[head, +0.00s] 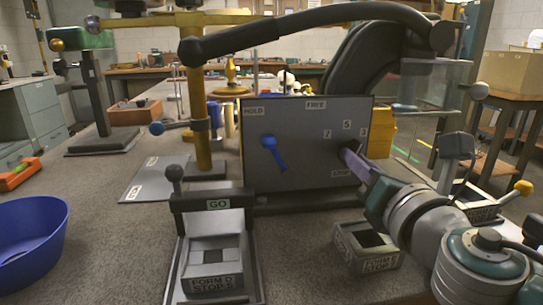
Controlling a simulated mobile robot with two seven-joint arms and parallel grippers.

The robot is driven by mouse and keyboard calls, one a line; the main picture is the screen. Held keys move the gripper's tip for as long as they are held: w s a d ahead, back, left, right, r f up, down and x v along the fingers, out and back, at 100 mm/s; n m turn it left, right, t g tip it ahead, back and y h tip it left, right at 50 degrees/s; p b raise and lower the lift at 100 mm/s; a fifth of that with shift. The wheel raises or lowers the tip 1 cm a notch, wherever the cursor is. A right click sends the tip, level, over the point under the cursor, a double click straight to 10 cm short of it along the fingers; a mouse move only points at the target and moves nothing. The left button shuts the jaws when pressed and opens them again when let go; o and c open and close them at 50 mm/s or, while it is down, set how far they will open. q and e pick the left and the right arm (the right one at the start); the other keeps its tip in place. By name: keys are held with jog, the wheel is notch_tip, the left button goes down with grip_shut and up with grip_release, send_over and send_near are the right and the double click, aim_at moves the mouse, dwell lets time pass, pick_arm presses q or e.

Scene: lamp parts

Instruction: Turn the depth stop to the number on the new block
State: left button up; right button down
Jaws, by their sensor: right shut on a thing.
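The upright grey panel (310,130) stands mid-table. Its right part has a depth stop scale marked with 2, a middle number that looks like 5 or 6, and 3. My right gripper (352,160) reaches in from the right and is shut on the dark depth stop knob, which it mostly hides, so its pointer cannot be read. A grey block (214,284) with a label like "FORM D STOP 5" sits in the fixture under the GO plate. Another labelled block (368,247) stands on the table to the right; its number is unclear. My left gripper is out of view.
A blue lever (273,151) on the panel's left points down and right, below HOLD. A blue bowl (30,238) is at the left edge. A flat grey plate (157,179) lies behind the fixture. A long black lever (320,17) spans above the panel.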

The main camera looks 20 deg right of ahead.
jog(key=shift+f+m+b, duration=0.2)
jog(key=shift+m+b, duration=0.35)
jog(key=shift+m, duration=0.35)
jog(key=shift+m+b, duration=0.35)
jog(key=shift+m, duration=0.65)
jog(key=shift+r+m, duration=0.15)
jog(key=shift+m, duration=0.65)
jog(key=c, duration=0.8)
grip_release()
jog(key=shift+c, duration=0.2)
